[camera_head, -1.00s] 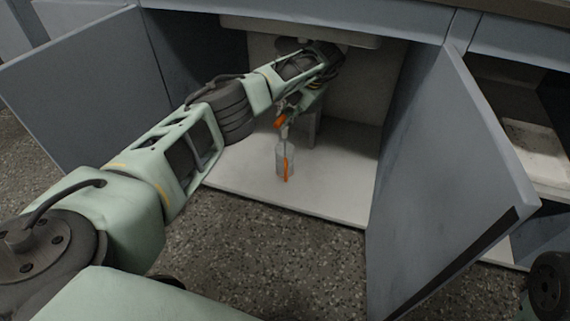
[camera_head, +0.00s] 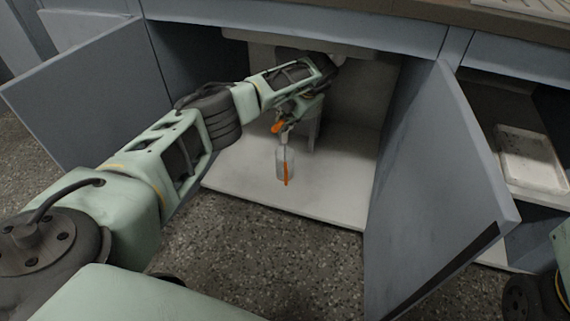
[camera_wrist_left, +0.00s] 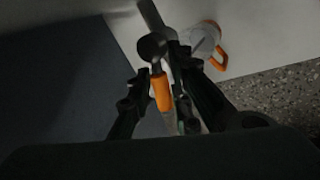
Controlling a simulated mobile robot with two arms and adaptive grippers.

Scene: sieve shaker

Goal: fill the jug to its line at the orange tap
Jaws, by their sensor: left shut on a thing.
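The orange tap lever (camera_wrist_left: 161,92) sits between the fingers of my left gripper (camera_wrist_left: 158,80), which is shut on it. In the head view the orange lever (camera_head: 278,127) shows under my left wrist, above the metal spout (camera_head: 285,138). The clear jug (camera_head: 280,164) stands upright on the white cabinet floor, below the spout; its orange handle (camera_head: 286,175) faces the front. The jug (camera_wrist_left: 203,37) also shows in the wrist view, beyond the right finger. Its fill line and water level are too small to tell. My right gripper is out of view.
The white cabinet floor (camera_head: 325,200) is bare around the jug. An open grey door stands on the left (camera_head: 85,95) and another on the right (camera_head: 440,190). A white tray (camera_head: 535,165) lies in the right compartment. The speckled ground (camera_head: 260,255) in front is clear.

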